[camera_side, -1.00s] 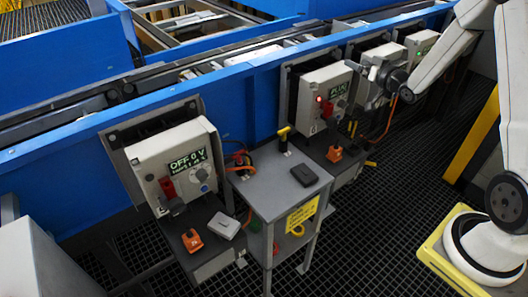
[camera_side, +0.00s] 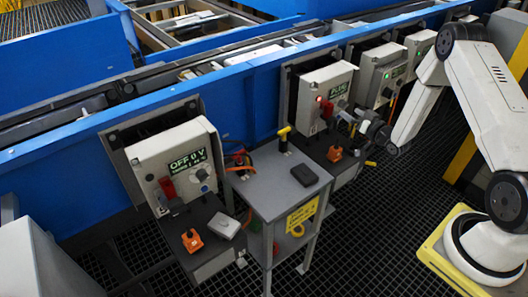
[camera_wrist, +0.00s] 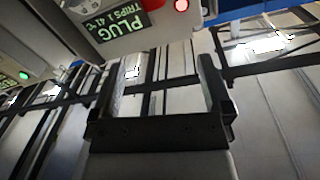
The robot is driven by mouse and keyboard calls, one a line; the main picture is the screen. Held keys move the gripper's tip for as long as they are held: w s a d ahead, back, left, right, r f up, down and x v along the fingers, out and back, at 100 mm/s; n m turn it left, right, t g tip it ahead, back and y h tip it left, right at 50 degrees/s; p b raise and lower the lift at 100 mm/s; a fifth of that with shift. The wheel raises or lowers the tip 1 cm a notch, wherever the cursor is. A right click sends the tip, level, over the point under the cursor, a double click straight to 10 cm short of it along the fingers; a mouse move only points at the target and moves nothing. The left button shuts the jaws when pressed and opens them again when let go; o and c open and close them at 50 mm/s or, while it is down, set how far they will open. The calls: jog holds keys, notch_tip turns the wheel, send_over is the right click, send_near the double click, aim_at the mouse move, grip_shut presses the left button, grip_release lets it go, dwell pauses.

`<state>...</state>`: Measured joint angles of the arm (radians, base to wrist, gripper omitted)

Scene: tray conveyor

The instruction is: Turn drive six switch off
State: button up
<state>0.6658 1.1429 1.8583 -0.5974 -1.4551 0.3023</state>
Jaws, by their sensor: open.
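A row of grey drive boxes stands along the blue conveyor; I cannot read which is drive six. The second box (camera_side: 313,84) has a red light, a green "PLUG" display and a red switch handle (camera_side: 327,110). It shows upside down at the top of the wrist view, with its display (camera_wrist: 118,24) and red light (camera_wrist: 181,5). The nearest box (camera_side: 158,150) reads "OFF 0 V" and has a red handle (camera_side: 167,187) and a dial. My gripper (camera_side: 347,116) is open and empty, close in front of the second box; both fingers (camera_wrist: 165,75) show in the wrist view.
Two more boxes, the third (camera_side: 367,78) and fourth (camera_side: 414,55), show green lights. A grey stand (camera_side: 265,190) holds a dark block (camera_side: 304,175) and a yellow-topped tool (camera_side: 284,135). Orange pieces (camera_side: 192,241) lie on the shelves below. Open grating floor lies in front.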

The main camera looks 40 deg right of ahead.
send_near(337, 126)
jog(key=w, duration=0.4)
jog(key=shift+w+d+r, duration=0.1)
jog(key=shift+w, duration=0.05)
jog(key=shift+w+d, duration=0.1)
jog(key=shift+w, duration=1.85)
jog(key=shift+w+d, duration=0.15)
jog(key=shift+w, duration=1.8)
jog(key=c, duration=1.3)
